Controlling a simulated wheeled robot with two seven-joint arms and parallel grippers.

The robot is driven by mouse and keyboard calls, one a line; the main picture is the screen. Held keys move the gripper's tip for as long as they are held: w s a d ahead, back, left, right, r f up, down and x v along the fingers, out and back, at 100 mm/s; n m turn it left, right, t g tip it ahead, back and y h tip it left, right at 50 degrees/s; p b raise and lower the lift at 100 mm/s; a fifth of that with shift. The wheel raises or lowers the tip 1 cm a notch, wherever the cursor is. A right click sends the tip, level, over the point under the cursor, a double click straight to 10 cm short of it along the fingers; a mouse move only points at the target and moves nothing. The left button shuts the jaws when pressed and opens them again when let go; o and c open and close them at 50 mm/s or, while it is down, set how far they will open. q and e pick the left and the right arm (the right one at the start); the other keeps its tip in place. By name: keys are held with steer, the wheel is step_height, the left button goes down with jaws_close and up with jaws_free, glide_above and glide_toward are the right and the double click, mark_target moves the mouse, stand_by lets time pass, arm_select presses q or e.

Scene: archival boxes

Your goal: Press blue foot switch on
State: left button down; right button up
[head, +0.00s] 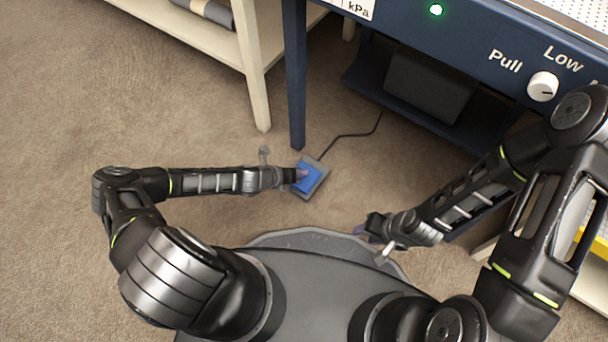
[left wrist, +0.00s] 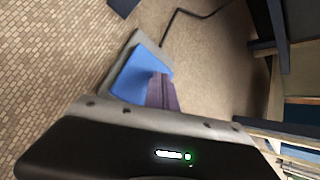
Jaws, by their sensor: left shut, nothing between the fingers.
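The blue foot switch (head: 309,182) lies on the carpet near the foot of a dark blue table leg. It has a blue pedal on a grey base, and a black cable runs from it toward the back right. My left gripper (head: 300,175) is shut and empty, with its fingertips over the pedal. In the left wrist view the purple-grey fingers (left wrist: 162,92) overlap the right part of the blue pedal (left wrist: 136,78); I cannot tell whether they touch it. My right gripper (head: 362,229) hangs near my base at the right, its fingers mostly hidden.
A dark blue table (head: 470,45) with a lit green lamp (head: 436,10) and a white knob (head: 543,86) stands at the back right. A dark grey box (head: 430,90) sits on its lower shelf. A cream shelf (head: 252,60) stands at the back left. Carpet at left is clear.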

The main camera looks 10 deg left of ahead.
step_height(320, 180, up, 5)
steer(key=p, duration=0.5)
steer(key=shift+r, duration=0.2)
stand_by(1.3)
